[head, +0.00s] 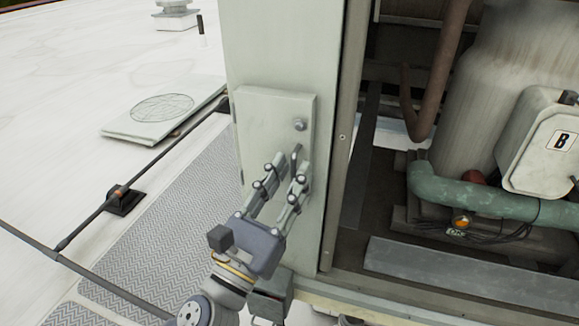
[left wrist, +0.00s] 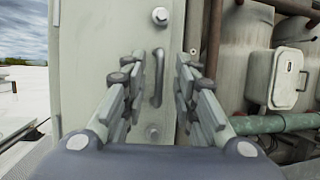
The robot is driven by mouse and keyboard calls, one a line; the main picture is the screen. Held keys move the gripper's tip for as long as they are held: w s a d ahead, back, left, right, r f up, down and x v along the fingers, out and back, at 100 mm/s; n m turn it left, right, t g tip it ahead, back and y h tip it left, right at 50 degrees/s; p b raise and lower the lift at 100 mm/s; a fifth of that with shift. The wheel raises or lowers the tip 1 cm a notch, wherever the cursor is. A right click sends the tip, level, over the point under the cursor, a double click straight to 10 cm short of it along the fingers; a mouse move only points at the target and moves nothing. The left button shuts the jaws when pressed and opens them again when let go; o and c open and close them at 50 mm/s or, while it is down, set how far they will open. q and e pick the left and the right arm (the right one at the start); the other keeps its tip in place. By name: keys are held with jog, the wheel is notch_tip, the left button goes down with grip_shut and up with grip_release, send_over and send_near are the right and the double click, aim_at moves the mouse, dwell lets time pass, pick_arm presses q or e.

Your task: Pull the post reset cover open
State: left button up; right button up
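The post reset cover (head: 262,118) is a pale green rectangular panel on the face of the post, and it looks shut. It also shows in the left wrist view (left wrist: 100,45). A grey bar handle (left wrist: 158,76) stands upright on it between two round bolts; in the head view the handle (head: 296,154) is partly hidden by the fingers. My left gripper (head: 291,164) is open in front of the cover. Its fingers lie on either side of the handle, with a gap to each side in the left wrist view. My right gripper is not in view.
To the right of the post (head: 280,40) is an open bay with a large tank (head: 480,90), a green pipe (head: 480,198) and a box marked B (head: 545,150). A rail (head: 150,165) and grey walkway (head: 165,215) lie left. The white roof beyond is mostly clear.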

pick_arm(q)
jog(key=shift+w+d, duration=0.1)
jog(key=shift+w, duration=0.1)
grip_shut()
